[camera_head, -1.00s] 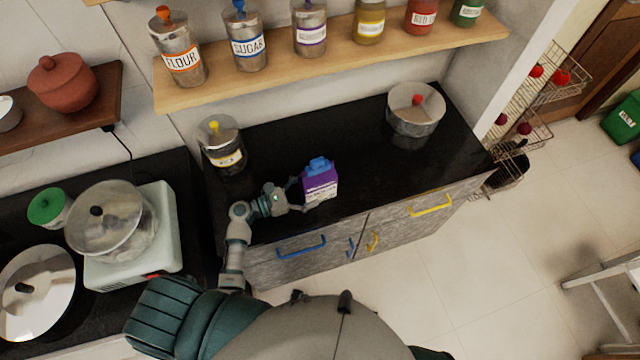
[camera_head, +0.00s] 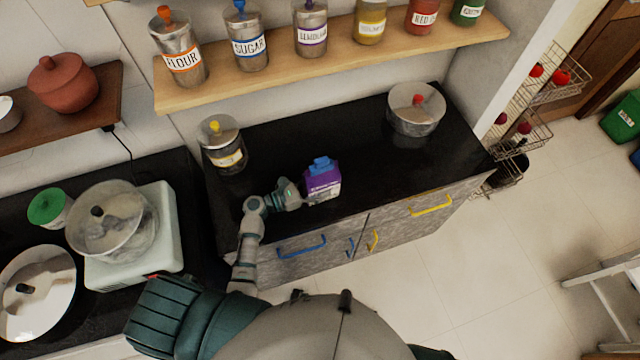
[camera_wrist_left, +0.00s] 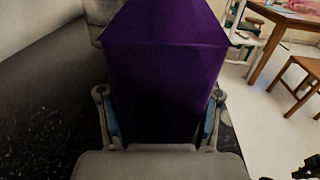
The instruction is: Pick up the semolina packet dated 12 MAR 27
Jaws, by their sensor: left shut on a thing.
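A purple and white packet with a blue clip on top (camera_head: 322,180) is at the front middle of the black counter. Its label is too small to read, so I cannot tell its date. My left gripper (camera_head: 303,193) is shut on the packet from its left side. In the left wrist view the packet's plain purple side (camera_wrist_left: 165,80) fills the middle, with a finger of my left gripper (camera_wrist_left: 160,125) pressed on each side. The packet looks upright; I cannot tell whether it touches the counter. My right gripper is not in view.
A steel jar with a yellow knob (camera_head: 222,146) stands to the left on the black counter (camera_head: 330,130). A steel pot with a red knob (camera_head: 416,112) stands at the back right. A wooden shelf (camera_head: 330,57) with several jars hangs above. The counter's middle is clear.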

